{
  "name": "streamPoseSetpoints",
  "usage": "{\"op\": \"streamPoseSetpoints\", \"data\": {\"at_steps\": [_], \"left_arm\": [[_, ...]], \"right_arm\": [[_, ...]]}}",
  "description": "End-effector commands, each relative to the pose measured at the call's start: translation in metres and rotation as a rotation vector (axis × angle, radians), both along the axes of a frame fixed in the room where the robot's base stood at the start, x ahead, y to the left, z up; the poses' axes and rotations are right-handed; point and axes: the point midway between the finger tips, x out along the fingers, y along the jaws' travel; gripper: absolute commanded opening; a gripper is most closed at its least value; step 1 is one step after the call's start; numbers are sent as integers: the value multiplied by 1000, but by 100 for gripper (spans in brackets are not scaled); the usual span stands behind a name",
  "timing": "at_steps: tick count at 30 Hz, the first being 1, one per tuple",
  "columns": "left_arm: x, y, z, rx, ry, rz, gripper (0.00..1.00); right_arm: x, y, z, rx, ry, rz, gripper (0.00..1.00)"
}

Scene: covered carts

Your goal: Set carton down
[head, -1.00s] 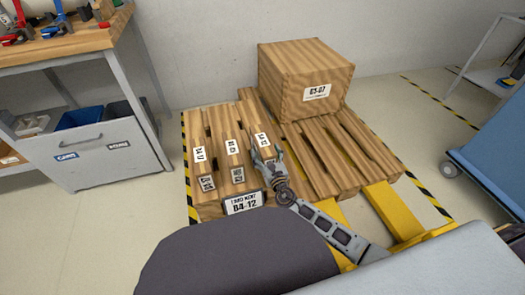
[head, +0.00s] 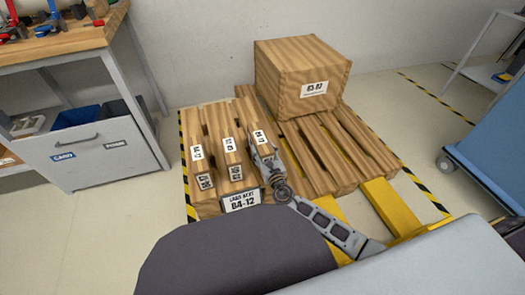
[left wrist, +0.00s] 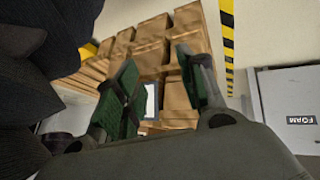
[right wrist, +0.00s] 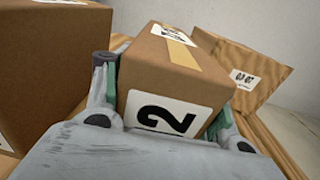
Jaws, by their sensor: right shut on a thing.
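My right gripper (head: 262,153) is shut on a brown carton (head: 257,127) with a white label, at the right end of a row of cartons on the pallet (head: 312,178). In the right wrist view this carton (right wrist: 170,68) sits upright between the fingers, with a large "2" on its near label. Its underside is hidden, so I cannot tell whether it touches the pallet. A neighbouring carton (right wrist: 50,60) stands close on its left. My left gripper (left wrist: 160,80) is open in the left wrist view, with cartons (left wrist: 180,100) beyond its fingers.
A wooden crate (head: 300,65) stands at the pallet's back. A placard (head: 241,200) reading B4-12 is at the pallet's front. A workbench (head: 70,40) and bin cabinet (head: 88,155) are left, a blue cart (head: 490,150) right. Pallet slats right of the row are bare.

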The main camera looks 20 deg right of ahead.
Motion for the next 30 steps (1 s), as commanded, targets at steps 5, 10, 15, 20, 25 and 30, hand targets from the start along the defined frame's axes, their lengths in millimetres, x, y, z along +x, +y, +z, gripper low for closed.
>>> {"op": "streamPoseSetpoints", "data": {"at_steps": [5,10,15,20,25,30], "left_arm": [[3,1,6,7,2,-4,40],[6,3,18,25,9,-12,40],[6,3,40,43,29,-26,40],[5,8,58,75,58,-41,40],[2,14,79,110,92,-55,40],[0,19,99,142,122,-64,40]], "right_arm": [[1,0,9,1,-5,-1,0],[1,0,19,2,-5,-1,0],[1,0,33,1,-5,-1,0],[1,0,49,1,-6,-1,0],[1,0,66,1,-5,-1,0],[1,0,82,1,-6,0,0]]}}
